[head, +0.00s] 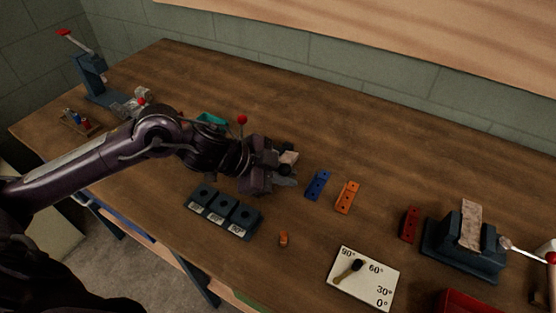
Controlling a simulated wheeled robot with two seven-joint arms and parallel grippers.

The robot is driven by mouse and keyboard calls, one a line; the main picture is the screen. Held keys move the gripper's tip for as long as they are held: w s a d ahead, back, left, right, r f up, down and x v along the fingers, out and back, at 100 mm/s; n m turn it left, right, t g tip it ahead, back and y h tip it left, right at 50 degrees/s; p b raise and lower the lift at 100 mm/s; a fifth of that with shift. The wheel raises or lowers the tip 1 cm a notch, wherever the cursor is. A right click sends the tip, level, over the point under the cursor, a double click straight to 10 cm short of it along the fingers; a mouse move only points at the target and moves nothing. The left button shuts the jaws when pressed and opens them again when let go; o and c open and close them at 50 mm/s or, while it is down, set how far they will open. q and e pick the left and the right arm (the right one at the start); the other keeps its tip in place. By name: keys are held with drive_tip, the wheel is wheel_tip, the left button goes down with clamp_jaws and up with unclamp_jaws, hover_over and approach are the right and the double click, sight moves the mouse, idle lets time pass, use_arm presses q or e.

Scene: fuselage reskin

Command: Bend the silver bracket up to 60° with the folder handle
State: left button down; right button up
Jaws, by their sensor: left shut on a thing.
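My left gripper (285,169) is over the middle of the table, with its jaws shut on a small pale grey piece (288,157). The jaws cover much of it, so I cannot tell for sure whether it is the silver bracket. A dark blue bench tool (462,252) at the right has a tan-silver plate (470,222) standing upright in it. A lever handle (525,250) with a red knob reaches right from it. My left gripper is well apart from this tool. My right gripper is not in view.
An angle board (345,291) marked 0° to 90° lies at the front, with a black piece on it. Blue (318,184), orange (347,197) and red (410,225) brackets lie on the table. A labelled dark block (222,212) is near the front edge. The back right is clear.

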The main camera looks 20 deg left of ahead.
use_arm(q)
drive_tip(key=shift+w+d+r, duration=0.15)
drive_tip(key=shift+d+r, duration=0.25)
drive_tip(key=shift+d, duration=0.1)
drive_tip(key=shift+s+d+f+p, duration=0.15)
drive_tip(key=shift+d+f+p, duration=0.1)
drive_tip(key=shift+f, duration=0.25)
drive_tip(key=shift+s+d+f+p, duration=0.1)
drive_tip(key=shift+d+f, duration=0.15)
drive_tip(key=shift+f, duration=0.2)
drive_tip(key=c, duration=1.5)
unclamp_jaws()
drive_tip(key=shift+d, duration=0.15)
drive_tip(key=shift+c, duration=0.2)
drive_tip(key=shift+o, duration=0.7)
drive_tip(key=shift+w+d+f+y, duration=0.1)
drive_tip(key=shift+d+y, duration=0.05)
drive_tip(key=shift+y, duration=0.15)
drive_tip(key=v, duration=0.8)
drive_tip(key=shift+b, duration=0.45)
